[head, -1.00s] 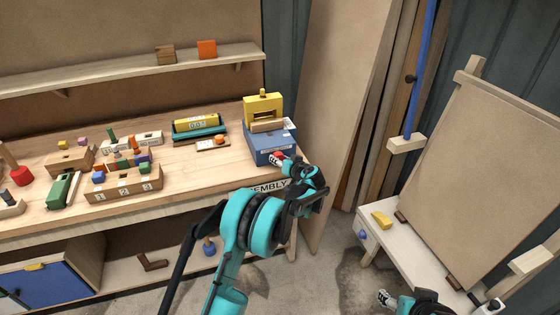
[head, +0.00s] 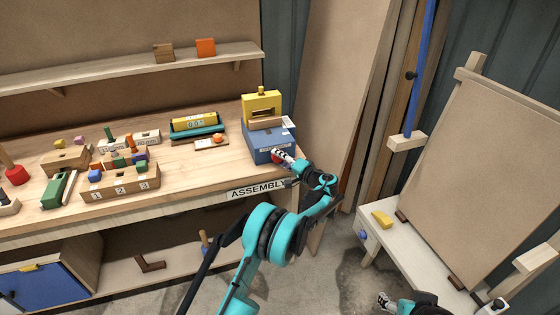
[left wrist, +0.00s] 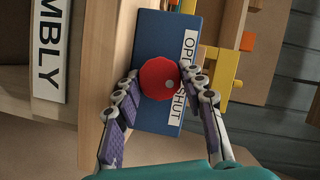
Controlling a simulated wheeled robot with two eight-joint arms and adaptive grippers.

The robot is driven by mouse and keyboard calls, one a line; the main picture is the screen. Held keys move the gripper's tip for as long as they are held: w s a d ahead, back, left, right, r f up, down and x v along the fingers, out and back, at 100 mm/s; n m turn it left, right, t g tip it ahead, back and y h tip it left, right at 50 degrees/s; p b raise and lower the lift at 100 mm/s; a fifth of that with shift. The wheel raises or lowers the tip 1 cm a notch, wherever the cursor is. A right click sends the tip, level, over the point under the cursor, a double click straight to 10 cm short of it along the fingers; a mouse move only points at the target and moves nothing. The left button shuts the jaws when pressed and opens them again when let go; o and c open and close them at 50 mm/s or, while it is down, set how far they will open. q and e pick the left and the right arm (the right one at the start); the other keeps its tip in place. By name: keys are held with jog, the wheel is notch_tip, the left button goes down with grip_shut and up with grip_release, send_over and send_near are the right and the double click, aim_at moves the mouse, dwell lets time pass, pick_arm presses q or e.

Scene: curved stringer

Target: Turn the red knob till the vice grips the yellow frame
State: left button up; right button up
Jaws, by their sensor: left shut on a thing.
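The blue vice (head: 262,141) stands at the right end of the workbench, with a wooden jaw (head: 266,123) on top. The yellow frame (head: 262,103) stands upright behind that jaw; whether they touch I cannot tell. The red knob (head: 275,157) is on the vice's front and is partly covered by my left gripper (head: 283,156) in the head view. In the left wrist view the red knob (left wrist: 158,80) sits between the fingers of my left gripper (left wrist: 164,82), which is shut on it. My right gripper (head: 385,300) shows at the bottom edge, its jaws too small to judge.
A label (left wrist: 185,78) on the vice reads OPEN and SHUT, partly hidden. Left of the vice are a small board with an orange piece (head: 217,138), a yellow-and-teal device (head: 196,126) and several wooden toys. A side table (head: 385,240) with a yellow piece stands at right.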

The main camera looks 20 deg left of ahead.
pick_arm(q)
jog(key=shift+f+m+y, duration=0.1)
jog(key=shift+m+y, duration=0.2)
jog(key=shift+m, duration=0.3)
jog(key=o, duration=1.2)
jog(key=shift+c, duration=0.2)
jog(key=shift+d, duration=0.1)
jog(key=v, duration=0.8)
